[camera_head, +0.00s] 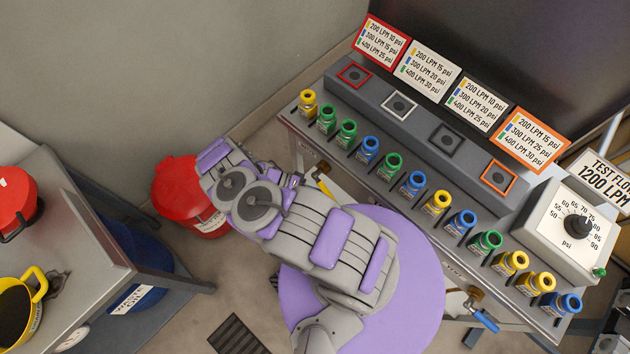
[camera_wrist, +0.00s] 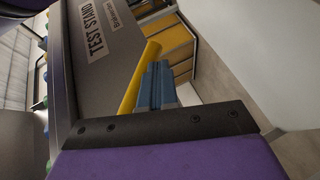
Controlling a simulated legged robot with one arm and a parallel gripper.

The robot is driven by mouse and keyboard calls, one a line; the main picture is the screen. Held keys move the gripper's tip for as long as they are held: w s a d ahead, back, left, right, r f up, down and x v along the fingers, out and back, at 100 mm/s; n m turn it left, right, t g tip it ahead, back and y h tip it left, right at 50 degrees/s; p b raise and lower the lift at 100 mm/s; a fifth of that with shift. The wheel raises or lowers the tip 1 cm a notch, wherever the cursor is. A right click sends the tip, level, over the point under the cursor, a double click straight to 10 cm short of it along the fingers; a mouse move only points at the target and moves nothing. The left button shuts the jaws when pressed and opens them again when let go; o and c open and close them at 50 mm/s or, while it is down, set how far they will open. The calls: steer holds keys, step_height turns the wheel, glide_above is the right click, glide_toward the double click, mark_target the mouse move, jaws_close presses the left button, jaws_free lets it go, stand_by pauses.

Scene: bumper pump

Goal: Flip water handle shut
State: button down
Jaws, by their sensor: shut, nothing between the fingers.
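A yellow handle (camera_head: 323,186) shows just past my arm, near the left end of the test stand, in the head view. A blue handle (camera_head: 485,320) on a brass valve sits on the stand's front at lower right. I cannot tell which is the water handle. In the wrist view, a yellow bar (camera_wrist: 138,80), likely the yellow handle, runs right beside my gripper (camera_wrist: 158,72). The blue-grey fingers are shut with nothing held; whether they touch the bar is unclear. My gripper is hidden behind my arm in the head view.
The test stand (camera_head: 297,130) carries a row of colored canisters, signs and a psi dial (camera_head: 577,227). A red bucket (camera_head: 187,205) stands on the floor left of my arm.

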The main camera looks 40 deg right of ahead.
mark_target(326, 192)
steer(key=shift+s+r, duration=0.1)
steer(key=shift+s, duration=0.05)
steer(key=shift+s+d+r, duration=0.1)
steer(key=shift+s+r, duration=0.15)
steer(key=shift+s, duration=0.2)
steer(key=shift+s+d+r+g, duration=0.1)
steer(key=shift+s+g, duration=0.05)
steer(key=shift+g, duration=0.15)
steer(key=shift+s+r, duration=0.15)
steer(key=shift+s, duration=0.05)
steer(key=shift+n+g+h, duration=0.3)
steer(key=shift+s+r, duration=0.35)
steer(key=shift+r, duration=0.1)
steer(key=shift+s+d+r+p, duration=0.15)
steer(key=shift+s+r+p, duration=0.3)
steer(key=shift+r+p, duration=0.3)
